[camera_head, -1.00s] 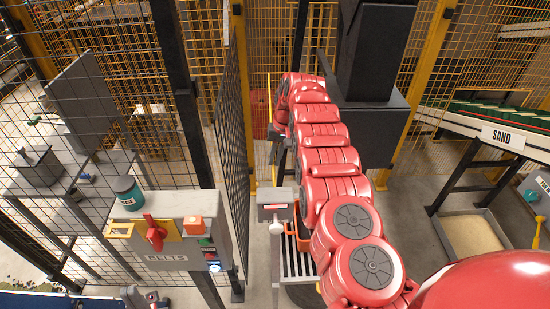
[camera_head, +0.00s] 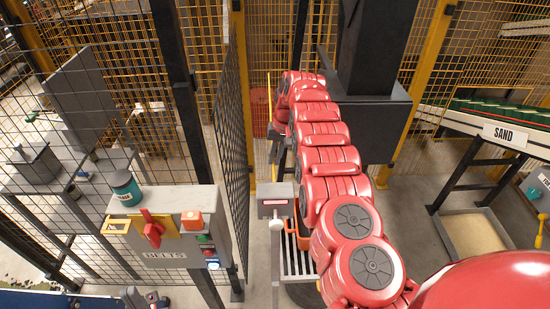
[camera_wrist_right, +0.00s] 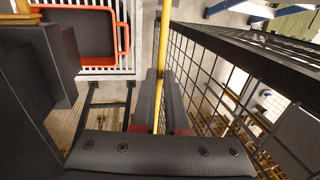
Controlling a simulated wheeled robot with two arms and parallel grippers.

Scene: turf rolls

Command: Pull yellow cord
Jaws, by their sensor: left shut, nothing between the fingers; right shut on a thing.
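The yellow cord (camera_head: 269,92) hangs as a thin upright line beside the mesh fence in the head view. In the right wrist view the cord (camera_wrist_right: 163,50) runs down between the two dark fingers of my right gripper (camera_wrist_right: 162,98), which is shut on it. In the head view my red right arm reaches far forward, and its gripper (camera_head: 276,132) is small and partly hidden at the cord. My left gripper (camera_head: 146,299) is at the bottom left edge, shut and empty, partly cut off by the frame.
A grey BELTS panel (camera_head: 165,254) with a red handle and buttons stands left, with a teal jar (camera_head: 125,187) on top. Mesh fence (camera_wrist_right: 235,75) stands close beside my right gripper. An orange-rimmed tray (camera_wrist_right: 122,25) is near it.

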